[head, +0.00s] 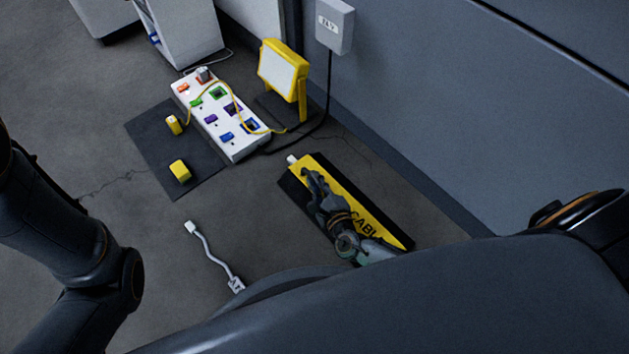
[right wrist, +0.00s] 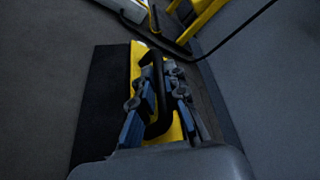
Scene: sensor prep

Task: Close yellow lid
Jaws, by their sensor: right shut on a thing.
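The yellow lid (head: 333,178) bears dark lettering that reads in part "CABL". It lies along a black base (head: 292,190), with a dark strip showing along its left side. In the right wrist view the yellow lid (right wrist: 136,62) carries a black handle (right wrist: 157,122). My right gripper (head: 316,186) is over the lid, and in the right wrist view its fingers (right wrist: 155,92) are shut around the handle from both sides. The fingers and arm hide part of the lid. I cannot tell how far the lid is tilted. My left gripper is out of view.
A white power strip (head: 236,151) with coloured sockets lies partly on a dark mat (head: 150,132). A yellow lamp (head: 284,71) stands beside it, near the wall. A small yellow block (head: 180,171) is on the mat. A white cable (head: 207,246) lies on open floor.

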